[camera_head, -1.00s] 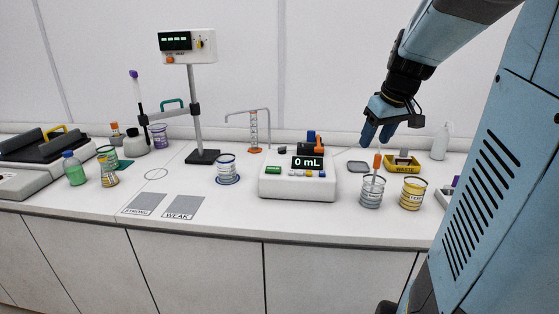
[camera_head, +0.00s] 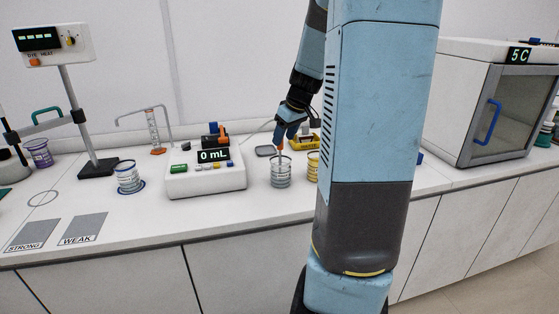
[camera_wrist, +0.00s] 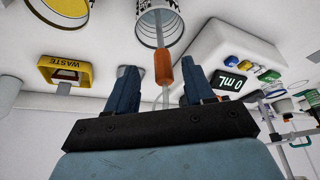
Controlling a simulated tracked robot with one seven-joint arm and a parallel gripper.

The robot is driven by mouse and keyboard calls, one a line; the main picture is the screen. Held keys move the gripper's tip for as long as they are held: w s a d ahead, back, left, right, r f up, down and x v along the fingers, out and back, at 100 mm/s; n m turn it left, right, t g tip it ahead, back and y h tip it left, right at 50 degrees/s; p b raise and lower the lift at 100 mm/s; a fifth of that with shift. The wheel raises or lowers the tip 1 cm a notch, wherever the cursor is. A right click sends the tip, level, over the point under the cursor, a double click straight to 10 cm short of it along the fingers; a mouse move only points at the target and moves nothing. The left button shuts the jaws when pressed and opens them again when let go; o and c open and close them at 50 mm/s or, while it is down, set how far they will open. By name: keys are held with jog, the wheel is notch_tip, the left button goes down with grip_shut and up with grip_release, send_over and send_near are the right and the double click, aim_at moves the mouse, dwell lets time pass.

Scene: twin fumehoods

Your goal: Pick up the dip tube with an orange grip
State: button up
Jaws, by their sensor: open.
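The dip tube's orange grip (camera_head: 279,146) shows just above a clear beaker (camera_head: 281,174) with grey bands in the head view. Its thin rod stands in that beaker. In the wrist view the orange grip (camera_wrist: 162,67) lies between my two blue fingers, with a visible gap on each side. My gripper (camera_head: 286,134) is open and empty, its fingertips close to the grip; it also shows in the wrist view (camera_wrist: 160,75). The beaker (camera_wrist: 158,28) is beyond the grip there. The lower end of the rod is not clear.
A yellow-banded beaker (camera_head: 313,166) stands close right of the tube's beaker, partly hidden by my arm. A yellow waste tray (camera_head: 302,142) is behind. A white dispenser reading 0 mL (camera_head: 205,180) stands to the left. A glass-doored cabinet (camera_head: 500,105) is at right.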

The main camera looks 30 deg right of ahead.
aim_at(280, 160)
jog(key=shift+x, duration=3.1)
jog(key=shift+w+a+r, duration=0.1)
jog(key=shift+a, duration=0.1)
grip_shut()
